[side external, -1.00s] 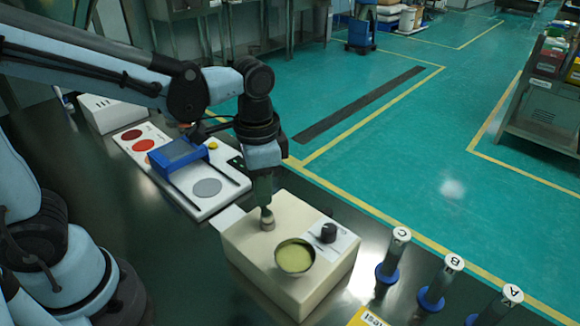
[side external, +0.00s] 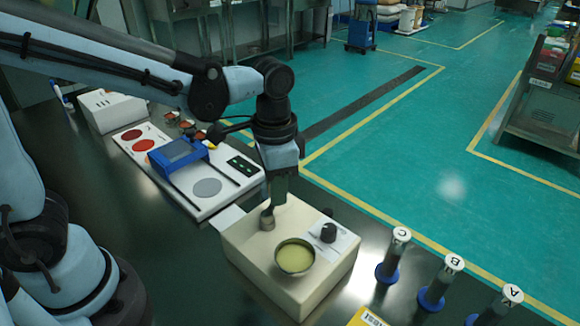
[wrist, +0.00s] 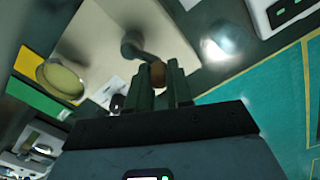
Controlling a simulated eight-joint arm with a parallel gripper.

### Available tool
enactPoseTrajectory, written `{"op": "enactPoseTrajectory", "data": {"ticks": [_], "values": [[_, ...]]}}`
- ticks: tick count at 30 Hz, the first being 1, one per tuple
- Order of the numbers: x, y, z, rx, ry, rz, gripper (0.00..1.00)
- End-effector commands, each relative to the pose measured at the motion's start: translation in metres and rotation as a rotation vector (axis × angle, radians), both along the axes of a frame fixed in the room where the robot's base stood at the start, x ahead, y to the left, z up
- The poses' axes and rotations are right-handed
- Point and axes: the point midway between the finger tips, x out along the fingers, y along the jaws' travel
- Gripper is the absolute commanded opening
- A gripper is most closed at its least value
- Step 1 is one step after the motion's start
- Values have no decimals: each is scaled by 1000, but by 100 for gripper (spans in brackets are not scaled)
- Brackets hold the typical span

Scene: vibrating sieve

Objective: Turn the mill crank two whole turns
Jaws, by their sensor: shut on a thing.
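The mill is a cream box (side external: 245,241) with a short grey crank on its top; the crank's pivot (side external: 267,221) is near the box's left part. My gripper (side external: 274,204) is above the box, pointing down, just right of the pivot and a little behind it. In the wrist view, my gripper (wrist: 161,85) is shut on the crank's brown knob (wrist: 157,73), with the grey crank arm (wrist: 138,50) running from it to the pivot. A metal bowl of yellow powder (side external: 295,257) sits on the mill's front.
A black dial (side external: 328,232) is beside the bowl. Blue-based tubes (side external: 388,268) marked C, B and A stand to the right. A white panel (side external: 225,203) with a blue device (side external: 178,155) lies behind left. A yellow label (side external: 368,317) lies at the front edge.

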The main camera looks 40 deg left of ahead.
Motion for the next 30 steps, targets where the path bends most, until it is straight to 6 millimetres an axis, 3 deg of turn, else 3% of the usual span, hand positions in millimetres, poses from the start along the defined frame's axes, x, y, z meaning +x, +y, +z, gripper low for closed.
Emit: {"op": "enactPoseTrajectory", "data": {"ticks": [30], "values": [[0,-28,0,-2,-2,-2,5]]}}
